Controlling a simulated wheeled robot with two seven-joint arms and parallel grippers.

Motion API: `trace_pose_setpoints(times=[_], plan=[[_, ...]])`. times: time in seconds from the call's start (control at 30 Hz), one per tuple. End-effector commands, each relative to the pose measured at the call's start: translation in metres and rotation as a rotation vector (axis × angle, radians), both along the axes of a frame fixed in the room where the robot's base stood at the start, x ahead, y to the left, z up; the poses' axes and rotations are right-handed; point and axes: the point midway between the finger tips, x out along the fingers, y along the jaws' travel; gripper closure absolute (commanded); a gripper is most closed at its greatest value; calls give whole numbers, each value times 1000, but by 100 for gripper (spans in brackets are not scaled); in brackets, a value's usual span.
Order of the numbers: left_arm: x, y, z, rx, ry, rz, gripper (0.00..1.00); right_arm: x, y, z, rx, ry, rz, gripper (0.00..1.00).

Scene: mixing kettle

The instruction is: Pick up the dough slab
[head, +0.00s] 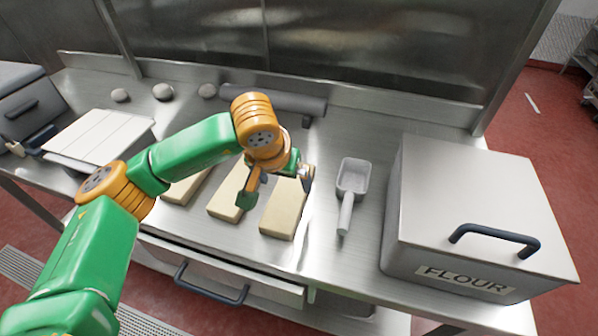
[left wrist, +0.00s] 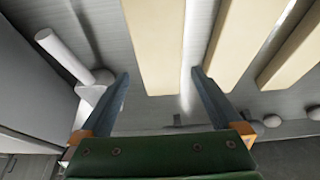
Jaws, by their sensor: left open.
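Three pale, flat, oblong dough slabs lie side by side on the steel table. The right slab (head: 284,212) is partly under my left gripper (head: 279,184); the middle slab (head: 227,195) and the left slab (head: 186,187) are partly hidden by my arm. My left gripper is open and empty, its two fingers spread across the far end of the right slab. In the left wrist view one slab (left wrist: 152,45) shows between the open fingers (left wrist: 160,82), with two more slabs (left wrist: 237,42) to its right. Contact cannot be told. My right gripper is not in view.
A scoop (head: 351,185) lies right of the slabs, beside a large flour bin (head: 480,190). A white-lidded container (head: 100,138) stands left. A drawer handle (head: 211,285) shows in front.

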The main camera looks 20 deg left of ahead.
Motion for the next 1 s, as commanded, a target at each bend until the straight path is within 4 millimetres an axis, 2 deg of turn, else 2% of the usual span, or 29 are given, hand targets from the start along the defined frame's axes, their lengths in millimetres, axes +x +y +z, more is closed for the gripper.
trace_pose_setpoints(times=[0.17, 0.33, 0.4, 0.5, 0.7, 1.0], plan=[[5, 2, -11, 8, 5, 2, 0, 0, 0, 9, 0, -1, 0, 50], [19, 0, -37, 7, 8, 3, 0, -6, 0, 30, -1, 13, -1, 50], [25, 0, -52, 6, 6, 2, 0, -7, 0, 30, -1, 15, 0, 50], [29, 0, -63, 6, 3, 1, 0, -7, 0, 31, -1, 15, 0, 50], [29, 0, -65, 5, 0, 0, 0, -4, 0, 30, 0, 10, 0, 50], [29, 0, -64, 5, 0, 1, 81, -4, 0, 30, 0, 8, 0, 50]])
